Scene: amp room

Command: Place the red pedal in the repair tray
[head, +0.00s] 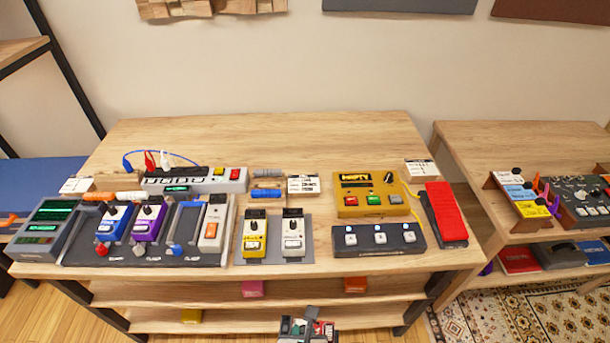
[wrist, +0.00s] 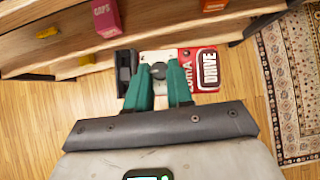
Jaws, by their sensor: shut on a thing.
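My gripper (wrist: 160,95) has two teal fingers, shut on the red pedal (wrist: 206,60). No tray is clearly labelled; a grey flat base (head: 274,261) under two pedals and a dark board (head: 140,257) with an empty bay lie on the table.
The wooden table (head: 270,135) is crowded along its front with pedals, a yellow unit (head: 367,194), a black footswitch (head: 378,239) and a red wedge pedal (head: 446,212). Its back is largely clear. Another table (head: 470,150) stands at right, beside a patterned rug (head: 520,315).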

